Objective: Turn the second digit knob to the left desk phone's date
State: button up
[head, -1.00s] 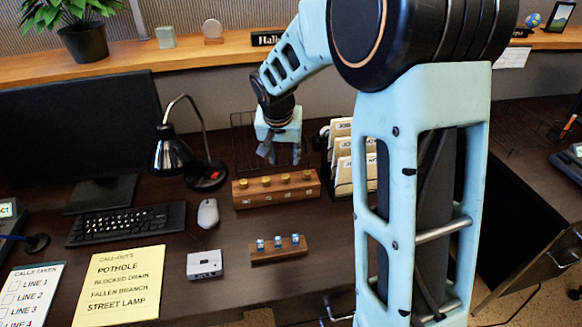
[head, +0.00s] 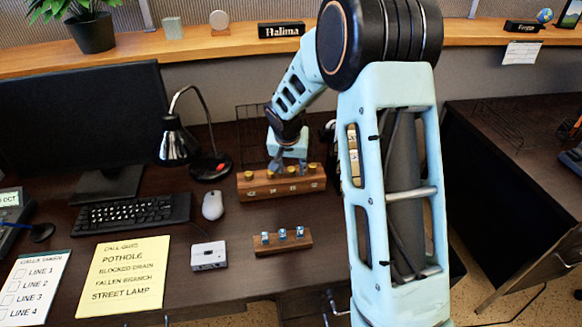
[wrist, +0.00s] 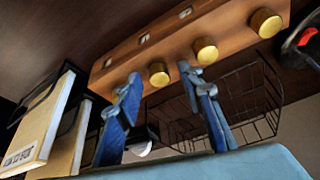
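A wooden block (head: 258,191) with a row of brass knobs stands on the desk, each with a small window on the front face whose digit I cannot read. In the wrist view the block (wrist: 110,72) runs diagonally. The second knob from the left in the head view appears as the brass knob (wrist: 205,50) right of my fingers. My gripper (wrist: 160,76) is open, its fingers either side of another knob (wrist: 158,73), with no clear contact. In the head view my gripper (head: 284,167) is at the block's back. The left desk phone (head: 11,200) is cut off; its display partly reads "OCT".
A smaller wooden block (head: 282,246) with three bluish pieces stands in front. A mouse (head: 213,205), white box (head: 208,256), lamp (head: 176,145) and keyboard (head: 130,214) lie left. A wire basket (wrist: 240,100) and file holder (wrist: 45,135) are close to my fingers.

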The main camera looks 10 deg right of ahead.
grip_shut()
jog(key=shift+r+n+p, duration=0.1)
jog(key=shift+n+p, duration=0.2)
jog(key=shift+p, duration=0.05)
jog(key=n+p, duration=0.1)
jog(key=p, duration=0.1)
jog(key=n+y+p, duration=0.1)
jog(key=n, duration=0.1)
jog(key=shift+d+r+y+p, duration=0.2)
jog(key=shift+y+p, duration=0.1)
jog(key=shift+p, duration=0.1)
jog(key=n+y+p, duration=0.1)
jog(key=n+p, duration=0.4)
jog(key=n+y+p, duration=0.1)
jog(key=n, duration=0.1)
jog(key=shift+w+d+f+n+g+y, duration=0.1)
jog(key=shift+f+n+g+y, duration=0.05)
jog(key=shift+n+g+y, duration=0.15)
jog(key=shift+f+n+g+y+p, duration=0.1)
jog(key=shift+n+g+y+p, duration=0.4)
jog(key=shift+n, duration=1)
